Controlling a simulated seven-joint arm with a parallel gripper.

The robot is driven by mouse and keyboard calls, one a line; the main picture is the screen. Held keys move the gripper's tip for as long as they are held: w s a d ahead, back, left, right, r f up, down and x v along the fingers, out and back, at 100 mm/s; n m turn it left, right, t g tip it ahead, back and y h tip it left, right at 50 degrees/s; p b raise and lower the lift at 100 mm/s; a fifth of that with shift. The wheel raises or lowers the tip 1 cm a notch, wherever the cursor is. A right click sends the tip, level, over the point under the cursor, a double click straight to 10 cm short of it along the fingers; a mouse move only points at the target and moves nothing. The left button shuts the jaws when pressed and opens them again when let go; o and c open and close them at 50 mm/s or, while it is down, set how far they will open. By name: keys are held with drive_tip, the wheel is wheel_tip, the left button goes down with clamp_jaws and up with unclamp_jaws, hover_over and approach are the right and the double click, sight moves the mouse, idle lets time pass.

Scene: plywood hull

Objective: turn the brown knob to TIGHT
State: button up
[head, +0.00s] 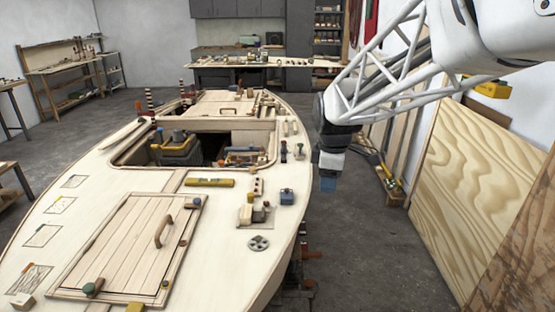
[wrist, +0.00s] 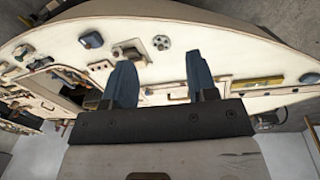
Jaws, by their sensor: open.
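My gripper (head: 328,184) hangs beyond the right edge of the plywood hull (head: 120,178), above the floor and apart from the deck. In the wrist view its two blue fingers stand apart with nothing between them (wrist: 160,66). A small brown piece (head: 183,243) sits at the right edge of the deck hatch and may be the brown knob. It is too small to tell its shape or setting. I cannot read any TIGHT marking.
The deck carries a blue box (head: 287,197), a round vented disc (head: 258,243), a beige block (head: 246,214) and a yellow level (head: 209,182). The hatch has a raised handle (head: 163,231). Plywood sheets (head: 470,190) lean at the right.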

drive_tip(key=w+a+f+n, duration=0.4)
drive_tip(key=w+n, duration=0.1)
drive_tip(key=w, duration=0.4)
drive_tip(key=w+a+f+n, duration=0.4)
drive_tip(key=w+f+n, duration=0.1)
drive_tip(key=w, duration=0.3)
drive_tip(key=n+g, duration=0.1)
drive_tip(key=n, duration=0.8)
hover_over(266, 202)
drive_tip(key=f, duration=1.3)
drive_tip(key=shift+s+d+f, duration=0.25)
drive_tip(key=shift+d+f, duration=0.05)
drive_tip(key=shift+f, duration=0.05)
drive_tip(key=shift+w+a+f+n, duration=0.3)
drive_tip(key=shift+f+n, duration=0.1)
drive_tip(key=shift+n, duration=0.1)
drive_tip(key=shift+f, duration=3.9)
drive_tip(key=shift+c, duration=0.5)
